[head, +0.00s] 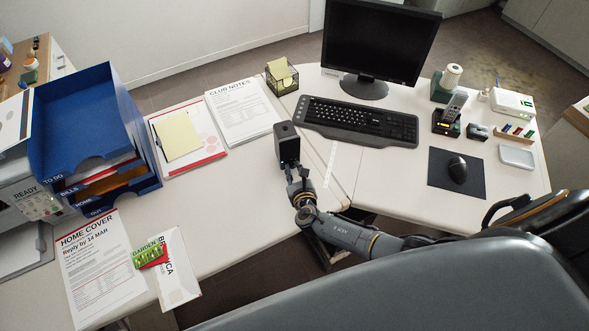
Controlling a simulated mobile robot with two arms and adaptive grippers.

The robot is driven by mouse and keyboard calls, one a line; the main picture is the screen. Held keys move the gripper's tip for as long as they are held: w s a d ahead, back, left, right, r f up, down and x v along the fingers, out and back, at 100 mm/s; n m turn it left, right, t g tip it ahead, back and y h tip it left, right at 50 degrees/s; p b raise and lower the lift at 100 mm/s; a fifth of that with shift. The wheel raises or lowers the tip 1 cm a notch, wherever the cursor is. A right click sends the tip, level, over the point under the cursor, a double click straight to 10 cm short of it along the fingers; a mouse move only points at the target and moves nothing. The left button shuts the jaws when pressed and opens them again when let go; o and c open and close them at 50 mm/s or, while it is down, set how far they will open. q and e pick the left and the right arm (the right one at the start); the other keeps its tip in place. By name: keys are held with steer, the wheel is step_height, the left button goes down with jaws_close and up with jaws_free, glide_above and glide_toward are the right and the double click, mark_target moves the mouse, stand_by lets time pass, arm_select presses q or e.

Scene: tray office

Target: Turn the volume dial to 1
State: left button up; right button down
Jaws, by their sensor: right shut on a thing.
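A small black box (287,144), like a speaker, stands upright on the white desk left of the keyboard, with a round mark on its top. My right gripper (293,172) reaches in from the lower right and is at the lower front of this box. It is shut on what appears to be the volume dial there. The dial itself, its pointer and any numbers are hidden by the gripper or too small to read. My left gripper is not in view.
The keyboard (361,121) and monitor (380,40) are right of the box. Papers (239,111) and a blue letter tray (75,110) lie to the left. A dark chair (440,285) fills the lower right. The desk (225,200) is clear left of my right gripper.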

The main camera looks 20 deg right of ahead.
stand_by(0.3)
steer(key=c, duration=1.2)
jaws_free()
steer(key=v, duration=1.2)
steer(key=shift+a, duration=0.1)
